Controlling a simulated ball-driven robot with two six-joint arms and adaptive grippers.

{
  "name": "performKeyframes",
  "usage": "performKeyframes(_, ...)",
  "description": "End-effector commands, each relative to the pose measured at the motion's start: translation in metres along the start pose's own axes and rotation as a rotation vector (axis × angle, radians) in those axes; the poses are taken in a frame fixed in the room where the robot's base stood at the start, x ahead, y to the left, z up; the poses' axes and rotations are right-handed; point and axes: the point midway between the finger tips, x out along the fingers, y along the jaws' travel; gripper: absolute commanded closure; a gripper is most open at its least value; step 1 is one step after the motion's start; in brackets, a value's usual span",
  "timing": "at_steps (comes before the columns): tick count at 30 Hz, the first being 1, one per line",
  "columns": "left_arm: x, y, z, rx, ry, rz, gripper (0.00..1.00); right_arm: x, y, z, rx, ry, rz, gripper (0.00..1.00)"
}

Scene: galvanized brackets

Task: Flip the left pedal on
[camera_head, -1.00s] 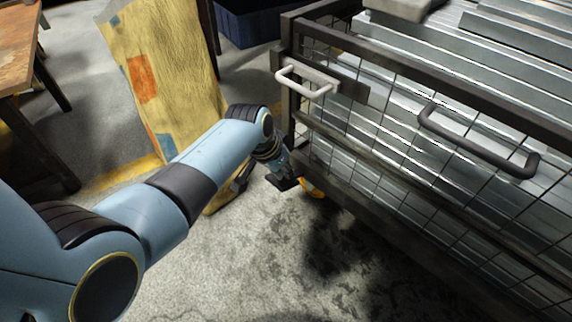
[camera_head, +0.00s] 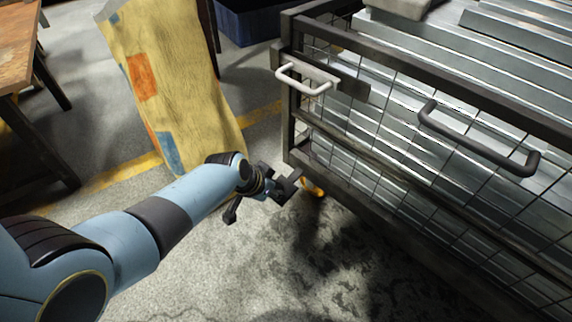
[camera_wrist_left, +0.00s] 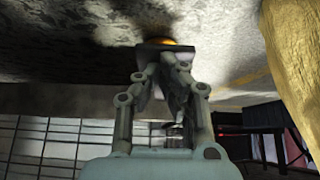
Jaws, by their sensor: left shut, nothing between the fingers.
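The left pedal (camera_head: 313,188) is a small yellow-orange piece low under the near left corner of the wire-mesh cart (camera_head: 350,200), close to the floor. My left gripper (camera_head: 287,187) is shut and empty, just left of the pedal in the head view. In the left wrist view, the closed fingertips (camera_wrist_left: 166,54) are in front of the orange pedal (camera_wrist_left: 170,41) and hide most of it. I cannot tell whether they touch it or which way the pedal is tilted. My right gripper is not in view.
The cart holds stacked metal profiles (camera_head: 440,60). A pale handle (camera_head: 303,80) and a dark handle (camera_head: 478,140) stick out from its side. The concrete floor in front is clear.

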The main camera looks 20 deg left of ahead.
Motion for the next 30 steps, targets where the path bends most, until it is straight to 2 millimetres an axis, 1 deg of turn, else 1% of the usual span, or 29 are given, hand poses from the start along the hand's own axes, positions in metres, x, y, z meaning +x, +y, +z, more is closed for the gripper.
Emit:
performKeyframes(4,0.0047,0.0,0.0036,0.0,-0.001,0.0,1.0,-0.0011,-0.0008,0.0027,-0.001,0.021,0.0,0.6)
performKeyframes(12,0.0069,-0.0002,0.0042,0.0,0.001,0.0,1.0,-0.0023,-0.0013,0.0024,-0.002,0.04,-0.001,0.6)
performKeyframes(26,0.0061,0.0,0.0038,0.0,0.001,0.0,1.0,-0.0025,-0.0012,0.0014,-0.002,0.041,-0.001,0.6)
performKeyframes(28,0.0043,0.0004,0.0033,0.0,0.001,0.0,1.0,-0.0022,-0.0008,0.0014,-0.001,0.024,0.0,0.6)
performKeyframes(30,0.0012,0.0012,0.0026,0.0,0.002,-0.001,1.0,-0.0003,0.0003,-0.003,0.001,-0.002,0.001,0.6)
